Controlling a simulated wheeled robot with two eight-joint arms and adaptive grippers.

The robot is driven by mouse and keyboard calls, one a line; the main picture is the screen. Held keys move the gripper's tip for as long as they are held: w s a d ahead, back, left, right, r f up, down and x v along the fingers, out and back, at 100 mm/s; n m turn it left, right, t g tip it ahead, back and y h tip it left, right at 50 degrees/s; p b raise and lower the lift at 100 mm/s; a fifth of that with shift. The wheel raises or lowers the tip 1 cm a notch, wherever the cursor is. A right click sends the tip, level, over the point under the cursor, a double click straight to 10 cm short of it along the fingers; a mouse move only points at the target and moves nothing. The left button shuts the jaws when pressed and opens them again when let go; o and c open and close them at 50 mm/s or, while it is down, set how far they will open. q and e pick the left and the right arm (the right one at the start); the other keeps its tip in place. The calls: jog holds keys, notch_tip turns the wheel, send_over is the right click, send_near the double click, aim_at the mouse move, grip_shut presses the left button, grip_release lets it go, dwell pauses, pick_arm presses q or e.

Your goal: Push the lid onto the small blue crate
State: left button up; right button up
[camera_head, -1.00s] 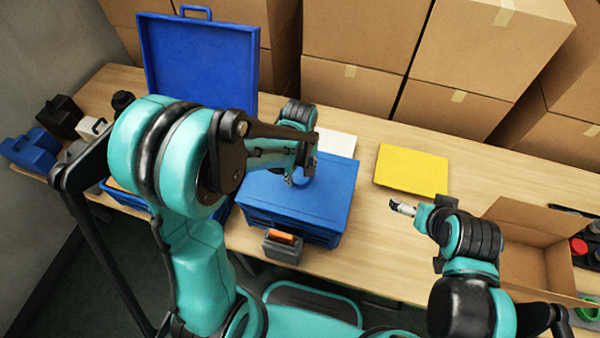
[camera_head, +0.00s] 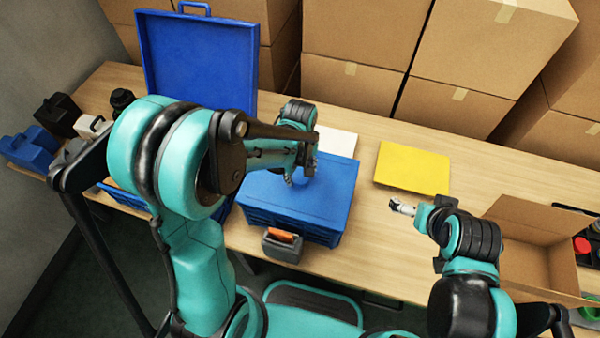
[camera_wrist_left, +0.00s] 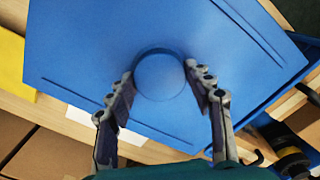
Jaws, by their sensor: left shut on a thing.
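The blue lid (camera_head: 333,183) lies flat over the small blue crate (camera_head: 283,225) at the middle of the table. The lid's round knob (camera_wrist_left: 160,76) shows in the left wrist view. My left gripper (camera_wrist_left: 163,85) is shut on this knob, with one finger on each side. In the head view my left gripper (camera_head: 303,172) points down at the lid, partly hidden by my arm. Whether the lid's rim is fully seated cannot be told. My right gripper (camera_head: 402,207) is apart from the crate, to its right; its jaw opening is too small to judge.
A grey holder with an orange item (camera_head: 282,243) stands right before the crate. A yellow board (camera_head: 412,167) and a white sheet (camera_head: 337,141) lie behind. A large blue case with its lid raised (camera_head: 195,60) is at left. An open cardboard box (camera_head: 535,240) is at right.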

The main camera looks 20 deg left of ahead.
pick_arm(q)
jog(key=shift+f, duration=0.2)
dwell(0.5)
jog(key=o, duration=1.9)
jog(key=shift+r, duration=0.1)
jog(key=shift+r+p, duration=2.55)
jog(key=shift+r, duration=0.95)
